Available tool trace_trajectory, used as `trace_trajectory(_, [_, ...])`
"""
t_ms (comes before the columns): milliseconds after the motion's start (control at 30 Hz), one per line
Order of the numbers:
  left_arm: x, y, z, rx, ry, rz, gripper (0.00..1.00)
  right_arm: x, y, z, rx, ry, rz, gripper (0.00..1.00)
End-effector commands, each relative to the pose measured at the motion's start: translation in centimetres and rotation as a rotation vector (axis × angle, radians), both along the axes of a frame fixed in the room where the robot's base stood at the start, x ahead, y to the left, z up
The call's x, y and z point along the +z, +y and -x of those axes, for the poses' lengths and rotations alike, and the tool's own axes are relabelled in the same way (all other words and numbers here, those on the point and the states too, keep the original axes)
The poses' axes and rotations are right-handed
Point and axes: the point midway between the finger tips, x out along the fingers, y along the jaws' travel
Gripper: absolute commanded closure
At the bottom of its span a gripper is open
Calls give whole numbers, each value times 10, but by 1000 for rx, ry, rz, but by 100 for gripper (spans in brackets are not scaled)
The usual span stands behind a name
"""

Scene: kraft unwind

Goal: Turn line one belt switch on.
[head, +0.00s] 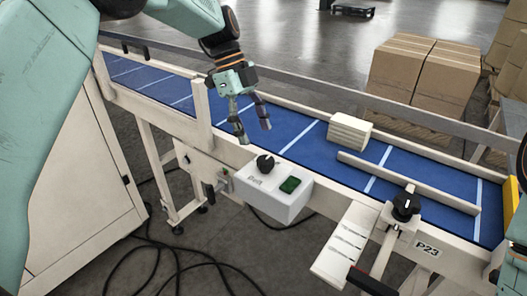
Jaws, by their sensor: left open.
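The belt switch is a black rotary knob (265,164) on top of a white control box (272,193) marked "Belt". A green button or lamp (290,184) sits to the right of the knob on the same box. The box is fixed to the near side of the blue conveyor belt (285,146). My left gripper (254,134) is open and empty, with its fingers pointing down above the near edge of the conveyor, up and to the left of the knob and apart from it. My right gripper is not in view.
A ribbed cream block (349,131) lies on the belt. Another black knob (405,206) stands on a bracket at the right, near the P23 label (427,248). Cardboard boxes (424,72) stand behind the conveyor. Black cables (172,250) lie on the floor.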

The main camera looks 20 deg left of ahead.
Motion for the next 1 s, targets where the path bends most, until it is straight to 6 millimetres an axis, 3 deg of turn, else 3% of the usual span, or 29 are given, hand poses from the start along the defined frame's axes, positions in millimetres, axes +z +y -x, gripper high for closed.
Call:
trace_trajectory(400, [-55,-23,8,-2,1,-1,38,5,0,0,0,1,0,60])
trace_trajectory(800, [-64,-25,8,-3,-1,-2,38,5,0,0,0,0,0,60])
trace_trajectory(1000, [-64,-25,7,-3,-1,-2,54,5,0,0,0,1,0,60])
